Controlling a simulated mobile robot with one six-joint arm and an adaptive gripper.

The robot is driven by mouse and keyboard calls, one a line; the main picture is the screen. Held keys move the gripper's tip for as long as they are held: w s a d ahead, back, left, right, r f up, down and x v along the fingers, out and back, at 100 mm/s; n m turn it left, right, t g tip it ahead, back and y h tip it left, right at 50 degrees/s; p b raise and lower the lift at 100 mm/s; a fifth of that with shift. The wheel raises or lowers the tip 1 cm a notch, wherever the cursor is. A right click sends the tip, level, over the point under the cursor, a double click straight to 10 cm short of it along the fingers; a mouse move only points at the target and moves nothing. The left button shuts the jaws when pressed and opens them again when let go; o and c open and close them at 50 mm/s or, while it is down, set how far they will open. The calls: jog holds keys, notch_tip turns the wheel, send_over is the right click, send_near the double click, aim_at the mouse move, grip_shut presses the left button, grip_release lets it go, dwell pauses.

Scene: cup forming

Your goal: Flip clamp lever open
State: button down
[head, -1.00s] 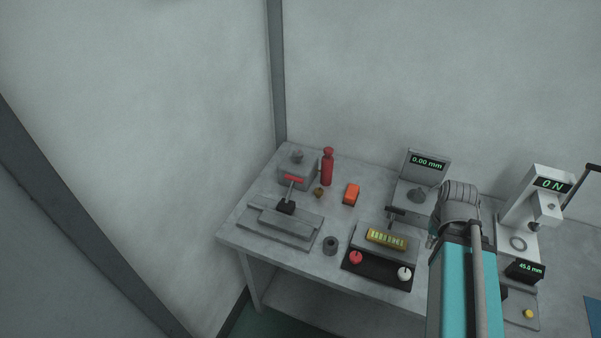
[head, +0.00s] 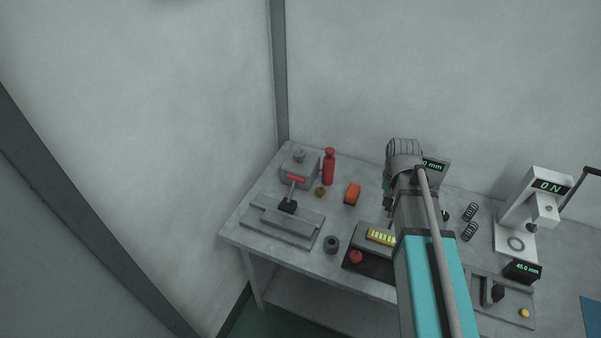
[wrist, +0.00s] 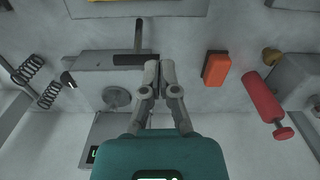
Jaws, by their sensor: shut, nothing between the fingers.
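A lever with a red handle (head: 296,179) stands on the grey plate fixture (head: 262,229) at the left of the table, tilted up from a black base. A second lever, with a dark T-shaped handle (wrist: 136,59), shows in the wrist view; my arm hides it in the head view. The pictures do not settle which is the clamp lever. My gripper (wrist: 161,67) is shut and empty. In the wrist view its fingertips are by the right end of the dark handle; whether they touch it I cannot tell. My arm hides the fingers in the head view.
An orange block (head: 352,194), a red bottle-shaped piece (head: 329,168) and a grey block (head: 298,168) stand left of my arm. Springs (head: 470,212) and a press (head: 538,208) stand to the right. A display (head: 434,165) is partly behind my wrist.

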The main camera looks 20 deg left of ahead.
jog(key=w+a+r+p, duration=0.1)
jog(key=w+a, duration=0.2)
jog(key=a, duration=0.5)
jog(key=w+a+r+p, duration=0.1)
jog(key=w+a, duration=0.2)
jog(key=a, duration=0.4)
jog(key=p, duration=0.1)
send_near(292, 190)
jog(key=shift+m, duration=0.3)
jog(key=w, duration=0.1)
jog(key=w+r, duration=0.1)
jog(key=w, duration=0.1)
jog(key=w+r, duration=0.1)
jog(key=w, duration=0.1)
jog(key=shift+w+d+r, duration=0.15)
jog(key=shift+d+r, duration=0.05)
jog(key=shift+d, duration=0.1)
jog(key=shift+f, duration=0.15)
notch_tip(292, 190, down, 10)
jog(key=b, duration=0.9)
jog(key=shift+b, duration=0.35)
jog(key=shift+d, duration=0.15)
jog(key=shift+d+r, duration=0.15)
jog(key=shift+r, duration=0.1)
